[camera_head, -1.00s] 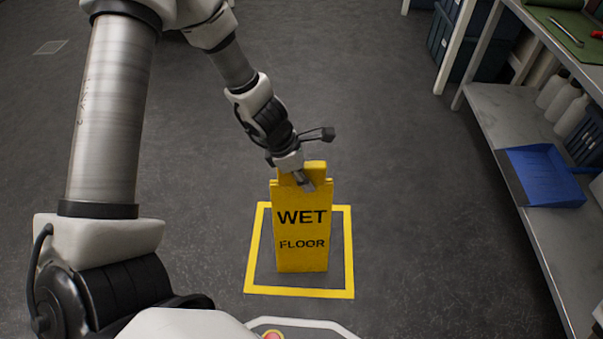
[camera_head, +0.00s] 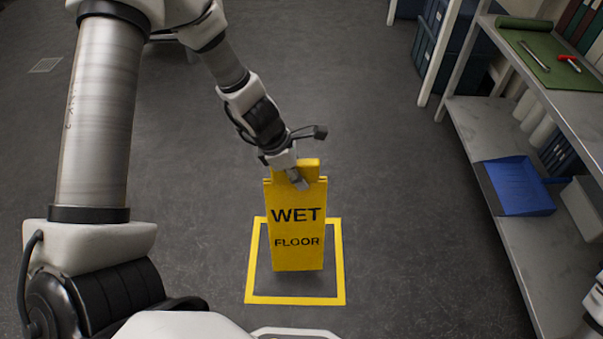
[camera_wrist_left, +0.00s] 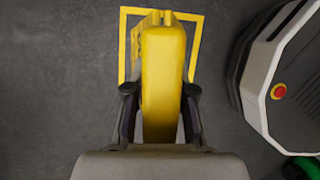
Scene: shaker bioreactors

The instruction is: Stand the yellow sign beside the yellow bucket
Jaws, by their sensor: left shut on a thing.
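The yellow sign (camera_head: 297,228), marked WET FLOOR, stands upright and folded in the head view, over a yellow tape square on the floor. My left gripper (camera_head: 298,181) is shut on its top edge from above. In the left wrist view the sign (camera_wrist_left: 162,85) runs between the two fingers of my left gripper (camera_wrist_left: 160,95). I cannot tell whether the sign's foot touches the floor. The yellow bucket is in neither view. My right gripper is not in view.
The yellow tape square (camera_head: 340,280) is on the grey floor. A metal shelf unit (camera_head: 505,235) stands at the right, with a blue dustpan (camera_head: 518,187) on its lower shelf and a green mat (camera_head: 550,62) above. The floor behind the sign is clear.

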